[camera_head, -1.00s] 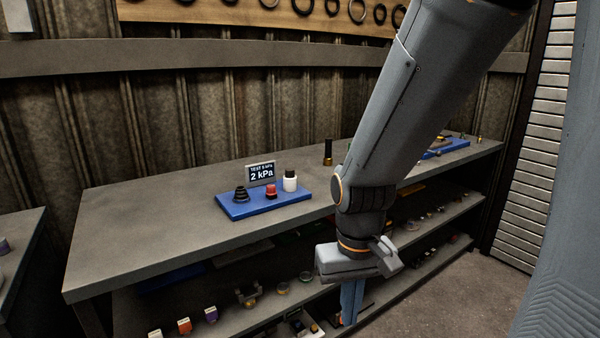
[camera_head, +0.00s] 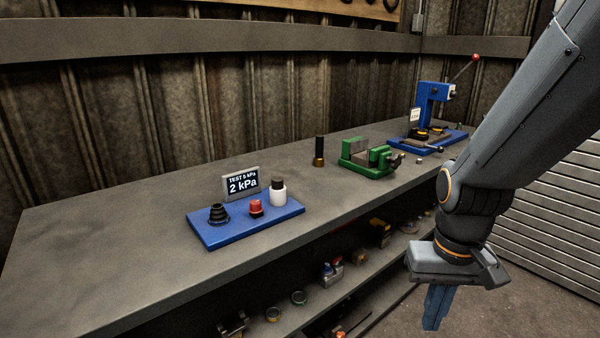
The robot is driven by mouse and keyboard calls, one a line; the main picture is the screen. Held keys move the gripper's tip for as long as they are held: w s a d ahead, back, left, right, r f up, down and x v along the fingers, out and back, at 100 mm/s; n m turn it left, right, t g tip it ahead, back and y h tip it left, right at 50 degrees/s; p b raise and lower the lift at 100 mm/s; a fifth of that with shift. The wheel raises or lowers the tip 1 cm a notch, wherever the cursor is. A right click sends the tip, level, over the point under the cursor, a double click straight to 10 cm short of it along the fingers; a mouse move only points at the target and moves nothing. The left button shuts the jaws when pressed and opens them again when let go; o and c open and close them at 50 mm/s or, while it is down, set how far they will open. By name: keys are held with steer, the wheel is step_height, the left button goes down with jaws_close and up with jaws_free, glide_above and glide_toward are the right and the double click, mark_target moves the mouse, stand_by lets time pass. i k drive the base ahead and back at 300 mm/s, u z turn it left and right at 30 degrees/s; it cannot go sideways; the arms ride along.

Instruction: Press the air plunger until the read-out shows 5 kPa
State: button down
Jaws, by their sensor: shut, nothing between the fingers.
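A blue test base (camera_head: 228,233) sits on the bench with a small read-out (camera_head: 241,184) standing at its back; it shows "TEST 5 kPa" and "2 kPa". On the base stand a black ribbed cone-shaped boot (camera_head: 218,214) at left, a red knob (camera_head: 256,207) in the middle, and a white cylinder (camera_head: 278,196) with a dark plunger top (camera_head: 277,183) at right. The dark top stands up out of the cylinder. My gripper (camera_head: 436,308) hangs in front of the bench, well right of the base. Its blue fingers are together and empty, pointing down.
A black and brass cylinder (camera_head: 319,151), a green vise (camera_head: 368,165) and a blue press (camera_head: 430,110) with a red-knobbed lever stand farther right on the bench (camera_head: 110,245). The bench's left side is clear. A lower shelf (camera_head: 300,318) holds small parts.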

mark_target(278, 182)
steer(key=u, duration=0.25)
steer(key=i, duration=0.6)
steer(key=u, duration=1.9)
steer(key=k, duration=0.8)
steer(key=z, duration=1.25)
steer(key=i, duration=0.5)
steer(key=u, duration=0.05)
